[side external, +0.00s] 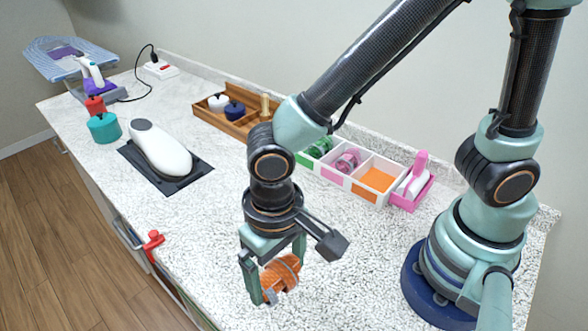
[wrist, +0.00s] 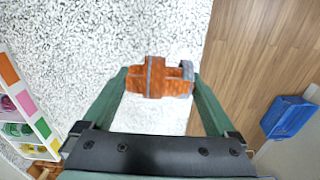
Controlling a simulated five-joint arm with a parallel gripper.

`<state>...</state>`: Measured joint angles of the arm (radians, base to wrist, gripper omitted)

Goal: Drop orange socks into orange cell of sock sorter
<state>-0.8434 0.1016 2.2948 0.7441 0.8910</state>
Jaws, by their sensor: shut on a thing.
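My gripper (side external: 272,278) is shut on the orange socks (side external: 283,272), a rolled bundle with grey bands. In the wrist view the orange socks (wrist: 158,78) sit between the two green fingers of my gripper (wrist: 160,85). They are held near the counter's front edge; their exact height is hard to tell. The white sock sorter (side external: 347,187) stands at the back against the wall, behind my gripper. Its orange cell (side external: 378,180) at the right end looks empty.
A pink holder with a brush (side external: 414,187) stands right of the sorter. A wooden tray (side external: 232,125) with small pots lies left of it. A white appliance (side external: 160,150) is on a dark mat. The counter between gripper and sorter is clear. A blue bin (wrist: 290,117) stands on the floor.

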